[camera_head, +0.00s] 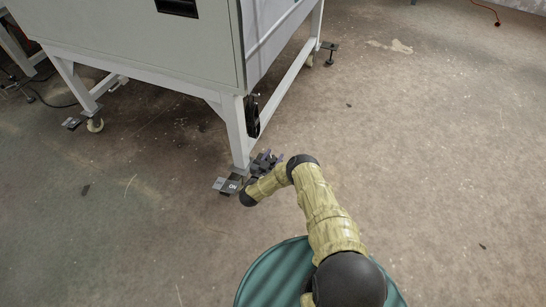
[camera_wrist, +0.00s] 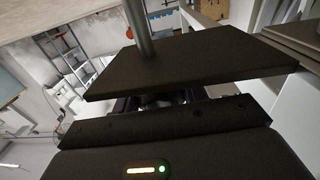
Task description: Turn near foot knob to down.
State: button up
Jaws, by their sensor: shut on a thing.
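The near foot of the white machine stands on the floor at the bottom of its near leg (camera_head: 237,140). My gripper (camera_head: 264,160) is low at this foot, just right of the leg, and is shut on the near foot knob. The knob itself is hidden by the gripper. In the wrist view a broad dark plate (camera_wrist: 190,65) with a grey rod (camera_wrist: 138,28) rising from it covers most of the fingers. Which way the knob points cannot be told.
The white machine cabinet (camera_head: 140,45) stands above the foot. A black part (camera_head: 252,116) hangs on the near leg's right side. Other feet with casters (camera_head: 95,125) stand at left and far right. Bare concrete floor (camera_head: 440,150) is free on the right.

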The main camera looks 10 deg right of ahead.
dwell(0.3)
jog(key=o, duration=1)
jog(key=shift+c, duration=0.2)
notch_tip(320, 180, up, 9)
jog(key=p, duration=0.6)
jog(key=shift+w, duration=0.1)
jog(key=shift+d+r, duration=0.1)
jog(key=shift+r, duration=0.4)
